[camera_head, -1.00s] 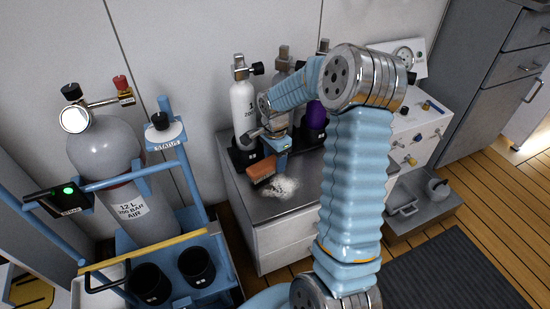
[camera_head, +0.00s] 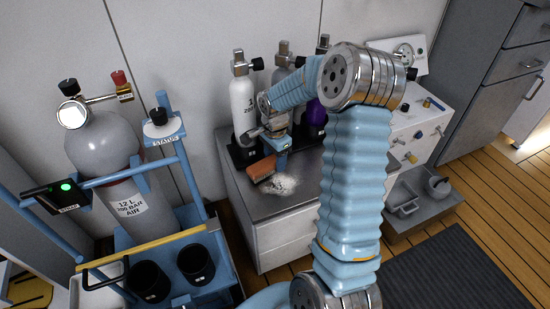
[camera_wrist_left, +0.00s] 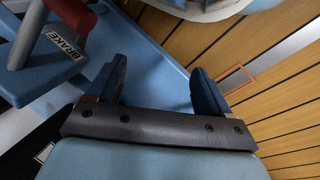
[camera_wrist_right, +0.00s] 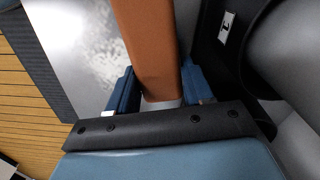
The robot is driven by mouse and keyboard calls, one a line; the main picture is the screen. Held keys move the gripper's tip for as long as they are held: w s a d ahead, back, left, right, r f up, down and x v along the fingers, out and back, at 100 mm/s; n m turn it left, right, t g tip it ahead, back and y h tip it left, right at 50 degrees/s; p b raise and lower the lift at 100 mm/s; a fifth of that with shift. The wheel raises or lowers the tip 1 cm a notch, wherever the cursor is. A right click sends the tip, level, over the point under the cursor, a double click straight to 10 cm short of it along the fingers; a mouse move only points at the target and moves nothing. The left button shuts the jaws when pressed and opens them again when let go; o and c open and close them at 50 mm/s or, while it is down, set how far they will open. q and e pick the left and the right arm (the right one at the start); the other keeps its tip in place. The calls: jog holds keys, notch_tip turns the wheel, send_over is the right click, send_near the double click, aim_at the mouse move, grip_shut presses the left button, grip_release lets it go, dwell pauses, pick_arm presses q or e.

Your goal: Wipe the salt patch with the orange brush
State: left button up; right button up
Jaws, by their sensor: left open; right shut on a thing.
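The orange brush (camera_head: 262,168) is at the left edge of the salt patch on the grey cabinet top. My right gripper (camera_head: 282,157) is shut on it; in the right wrist view the brush (camera_wrist_right: 148,45) stands between the two blue fingers (camera_wrist_right: 158,92). The white salt patch (camera_head: 281,184) lies just in front of and right of the brush, and it also shows in the right wrist view (camera_wrist_right: 98,45). Whether the bristles touch the top is hidden. My left gripper (camera_wrist_left: 155,90) is open and empty, seen only in its wrist view.
A white cylinder (camera_head: 243,100) and other cylinders stand in dark holders behind the brush. The cabinet top (camera_head: 252,204) is clear in front. A blue trolley with a grey cylinder (camera_head: 104,150) stands left. A white panel box (camera_head: 420,130) is at right.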

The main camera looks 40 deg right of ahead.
jog(key=shift+f+b, duration=0.3)
jog(key=shift+f, duration=0.15)
